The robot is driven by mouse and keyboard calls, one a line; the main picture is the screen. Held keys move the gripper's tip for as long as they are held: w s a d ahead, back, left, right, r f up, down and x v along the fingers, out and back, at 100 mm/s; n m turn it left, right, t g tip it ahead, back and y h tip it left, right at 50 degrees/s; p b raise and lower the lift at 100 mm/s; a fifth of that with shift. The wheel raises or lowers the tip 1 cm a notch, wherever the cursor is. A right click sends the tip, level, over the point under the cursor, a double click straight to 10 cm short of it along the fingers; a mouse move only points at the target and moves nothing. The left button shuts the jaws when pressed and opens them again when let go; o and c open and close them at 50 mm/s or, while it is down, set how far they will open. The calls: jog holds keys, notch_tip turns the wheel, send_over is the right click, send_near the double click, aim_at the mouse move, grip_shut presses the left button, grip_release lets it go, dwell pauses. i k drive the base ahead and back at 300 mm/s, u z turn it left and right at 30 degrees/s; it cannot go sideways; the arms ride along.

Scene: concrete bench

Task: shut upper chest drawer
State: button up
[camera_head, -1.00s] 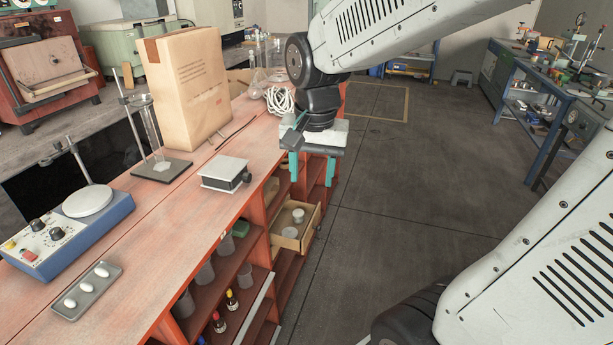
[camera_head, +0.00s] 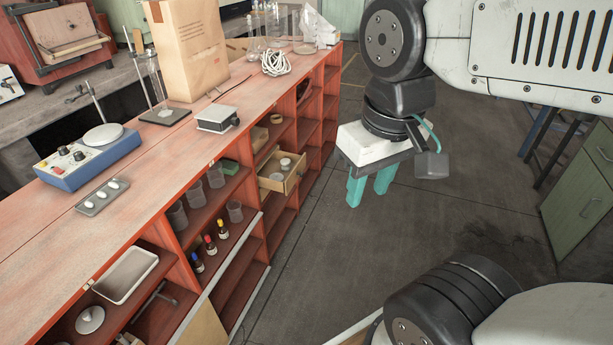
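The small wooden drawer (camera_head: 293,183) is pulled out of the front of the red shelf bench, with light round items lying in it. It is a light wood box with its front facing the aisle. My gripper (camera_head: 368,189), with teal fingers under a white body, hangs over the aisle to the right of the drawer. It is apart from the drawer and points down. A gap shows between the fingers and nothing is between them.
The red bench (camera_head: 150,180) has open shelves holding grey cups and small bottles (camera_head: 210,243). On top stand a paper bag (camera_head: 190,50), a blue stirrer (camera_head: 85,165) and a black-and-white block (camera_head: 217,119). The dark floor (camera_head: 330,260) beside the bench is clear.

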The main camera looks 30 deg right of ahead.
aim_at(298, 163)
jog(key=z, duration=0.75)
jog(key=i, duration=1.55)
jog(key=u, duration=0.45)
jog(key=k, duration=0.7)
jog(key=u, duration=0.85)
jog(key=i, duration=0.5)
